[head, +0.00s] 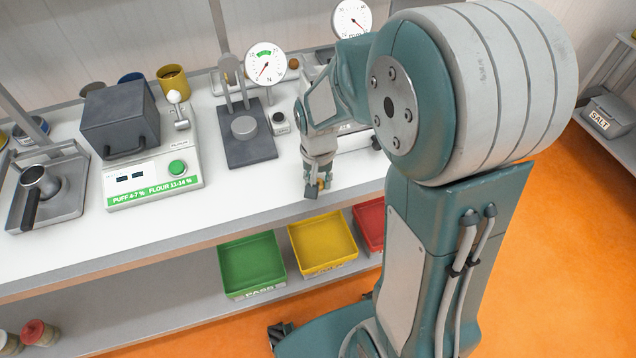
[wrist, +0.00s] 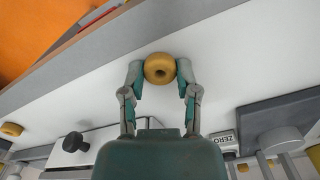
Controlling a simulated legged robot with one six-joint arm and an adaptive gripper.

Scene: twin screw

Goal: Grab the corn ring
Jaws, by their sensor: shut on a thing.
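The corn ring, a small yellow-brown ring with a dark hole, shows in the wrist view (wrist: 160,58) between my two fingertips. My gripper (wrist: 160,74) is shut on it, with one finger against each side. In the head view my gripper (head: 316,188) is low over the white bench top near its front edge. I cannot tell whether the ring still touches the bench.
A green tray (head: 250,262), a yellow tray (head: 322,243) and a partly hidden red tray (head: 369,222) stand on the shelf below. A meter (head: 150,195) with a dark box and a gauge stand (head: 250,150) are to the left. The bench front left of my gripper is clear.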

